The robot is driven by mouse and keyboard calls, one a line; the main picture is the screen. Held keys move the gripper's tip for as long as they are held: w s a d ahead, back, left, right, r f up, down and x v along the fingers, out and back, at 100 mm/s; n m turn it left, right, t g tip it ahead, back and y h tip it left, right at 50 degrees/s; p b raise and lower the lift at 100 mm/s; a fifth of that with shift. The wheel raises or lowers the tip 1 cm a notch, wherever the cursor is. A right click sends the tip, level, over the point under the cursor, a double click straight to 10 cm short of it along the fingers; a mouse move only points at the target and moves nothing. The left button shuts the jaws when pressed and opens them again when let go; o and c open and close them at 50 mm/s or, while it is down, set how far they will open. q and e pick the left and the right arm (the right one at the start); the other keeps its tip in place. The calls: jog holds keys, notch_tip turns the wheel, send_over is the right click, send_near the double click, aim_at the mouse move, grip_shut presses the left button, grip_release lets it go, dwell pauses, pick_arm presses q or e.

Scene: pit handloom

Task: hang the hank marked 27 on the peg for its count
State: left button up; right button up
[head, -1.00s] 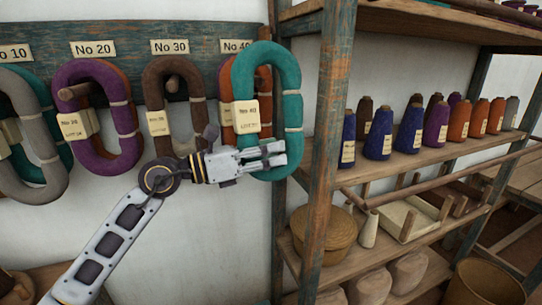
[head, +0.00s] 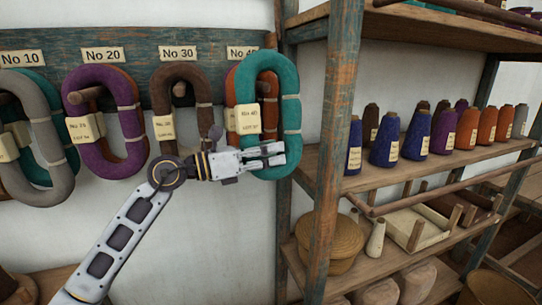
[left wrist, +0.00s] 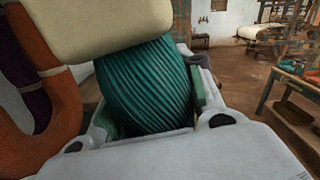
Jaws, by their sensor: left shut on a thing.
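My left gripper (head: 272,153) is shut on the lower left side of a teal hank (head: 291,112). The hank hangs upright as a long loop, with a cream tag (head: 248,119) reading No 40 and a smaller lot line that is hard to read. It is in front of an orange hank (head: 231,92) under the No 40 plate (head: 242,52). A peg end (head: 263,88) shows inside the teal loop; I cannot tell whether it passes through. In the left wrist view the teal hank (left wrist: 150,85) fills the jaws, with a cream tag above. My right gripper is not in view.
Grey, purple and brown hanks (head: 181,80) hang to the left on the peg board (head: 140,43). A shelf post (head: 336,130) stands close right of the teal hank. Shelves behind it hold yarn cones (head: 385,140) and a basket (head: 334,240).

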pick_arm(q)
jog(key=shift+w+a, duration=0.25)
jog(key=shift+w, duration=0.45)
jog(key=w+b, duration=0.1)
jog(key=w+a+f, duration=0.1)
jog(key=w, duration=0.1)
jog(key=w+f+b, duration=0.1)
jog(key=w, duration=0.1)
jog(key=shift+w+a+f+b, duration=0.1)
jog(key=shift+a+f+b, duration=0.1)
jog(key=shift+a+b, duration=0.1)
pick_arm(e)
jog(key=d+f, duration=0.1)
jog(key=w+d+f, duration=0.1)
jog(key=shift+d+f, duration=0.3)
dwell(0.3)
pick_arm(q)
jog(key=shift+f, duration=0.1)
